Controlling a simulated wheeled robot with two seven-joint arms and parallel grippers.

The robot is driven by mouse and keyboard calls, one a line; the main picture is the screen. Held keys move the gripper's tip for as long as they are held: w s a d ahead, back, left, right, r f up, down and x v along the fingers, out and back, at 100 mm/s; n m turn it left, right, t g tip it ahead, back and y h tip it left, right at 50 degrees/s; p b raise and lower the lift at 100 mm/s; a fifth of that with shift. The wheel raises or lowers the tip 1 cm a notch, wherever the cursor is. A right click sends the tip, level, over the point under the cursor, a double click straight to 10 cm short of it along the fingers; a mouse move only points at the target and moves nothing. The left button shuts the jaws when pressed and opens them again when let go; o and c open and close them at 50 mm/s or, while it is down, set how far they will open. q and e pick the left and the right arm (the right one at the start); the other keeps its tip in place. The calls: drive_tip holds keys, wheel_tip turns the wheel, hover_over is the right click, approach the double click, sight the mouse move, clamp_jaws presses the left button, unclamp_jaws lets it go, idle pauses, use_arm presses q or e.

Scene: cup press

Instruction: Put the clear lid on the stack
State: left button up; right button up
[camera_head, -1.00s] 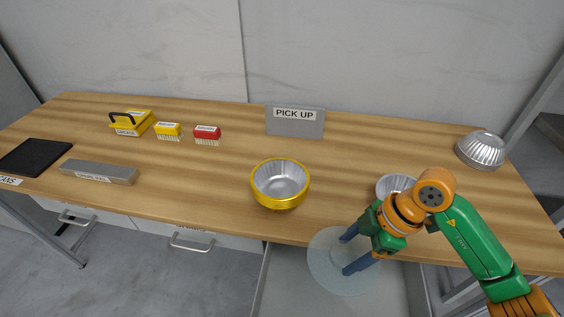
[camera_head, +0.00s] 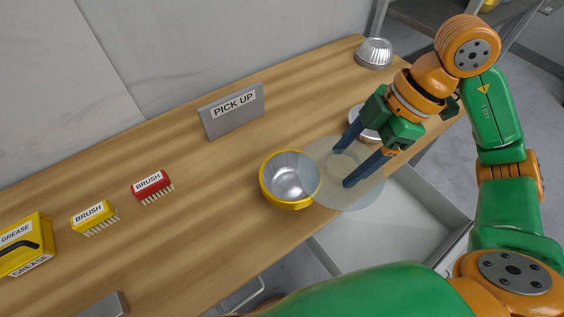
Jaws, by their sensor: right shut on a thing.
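The clear lid (camera_head: 330,195) is a round, see-through disc. My right gripper (camera_head: 348,167) is shut on it with two blue fingers near its middle. The stack (camera_head: 290,180) is a set of silver cups with a yellow rim, standing on the wooden table. In the picture the lid's left edge overlaps the right part of the stack's rim. The lid seems to be held above table height; I cannot tell whether it touches the stack. My left gripper is not in view; a green arm link of mine shows at the bottom.
A silver cup (camera_head: 359,118) stands partly behind my right gripper, and another upside-down cup (camera_head: 375,53) is at the far corner. A PICK UP sign (camera_head: 232,112), a red brush (camera_head: 152,185), a yellow brush (camera_head: 93,215) and a yellow grease box (camera_head: 25,245) stand left. An open drawer (camera_head: 385,235) is below the table's edge.

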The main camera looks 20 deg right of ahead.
sight(319, 151)
drive_tip(key=w+a, duration=0.1)
drive_tip(key=w+f+p, duration=0.1)
drive_tip(key=w, duration=0.1)
drive_tip(key=w+a+f, duration=0.1)
drive_tip(key=shift+w+a+p, duration=0.35)
drive_tip(key=shift+p, duration=0.05)
drive_tip(key=w+a+f, duration=0.1)
drive_tip(key=f, duration=0.2)
drive_tip(key=w+a+f+p, duration=0.1)
drive_tip(key=f, duration=0.2)
drive_tip(key=w+a+f+p, duration=0.1)
drive_tip(key=w+f, duration=0.1)
drive_tip(key=f, duration=0.1)
drive_tip(key=shift+a+f, duration=0.1)
drive_tip(key=shift+f, duration=0.25)
drive_tip(key=shift+f+b, duration=0.4)
drive_tip(key=shift+f, duration=0.15)
drive_tip(key=o, duration=1.3)
drive_tip(key=shift+r, duration=0.4)
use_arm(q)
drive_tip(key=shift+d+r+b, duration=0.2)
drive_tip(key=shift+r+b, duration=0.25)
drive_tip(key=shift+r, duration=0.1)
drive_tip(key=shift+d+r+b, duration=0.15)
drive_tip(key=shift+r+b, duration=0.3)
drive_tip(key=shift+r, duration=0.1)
use_arm(e)
drive_tip(key=v, duration=1.2)
drive_tip(key=shift+r, duration=0.2)
